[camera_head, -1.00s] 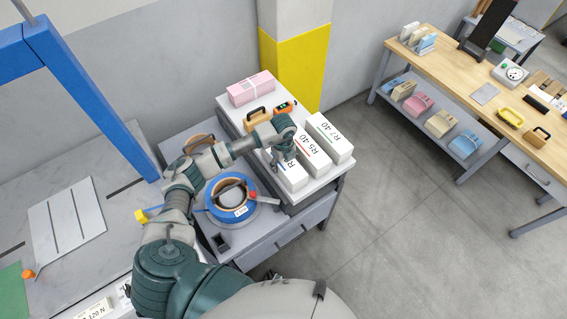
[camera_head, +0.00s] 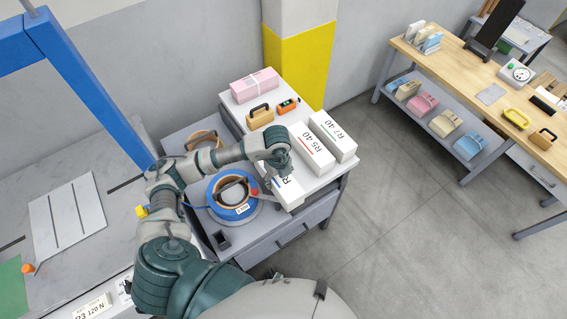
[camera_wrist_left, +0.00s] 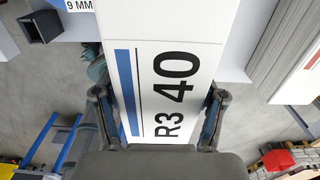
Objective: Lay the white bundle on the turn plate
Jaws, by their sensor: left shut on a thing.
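My left gripper (camera_head: 279,170) is shut on a white box marked R3 40 (camera_head: 289,193). In the left wrist view, its fingers (camera_wrist_left: 160,108) press on both sides of the box (camera_wrist_left: 175,65). The arm hides part of the box in the head view. The box is at the front left of the grey cabinet top, partly over its edge. No thing is marked as the white bundle, so I cannot tell whether this box is it. A pale slotted plate (camera_head: 66,220) lies on the left bench; I cannot tell whether it is the turn plate. My right gripper is not in view.
White boxes R5 40 (camera_head: 313,154) and R7 40 (camera_head: 336,138) stand beside the held box. A pink bundle (camera_head: 254,85), a tan handled block (camera_head: 260,117) and an orange device (camera_head: 288,106) lie behind. A blue reel (camera_head: 232,212) sits close left. A blue frame (camera_head: 98,100) rises over the left bench.

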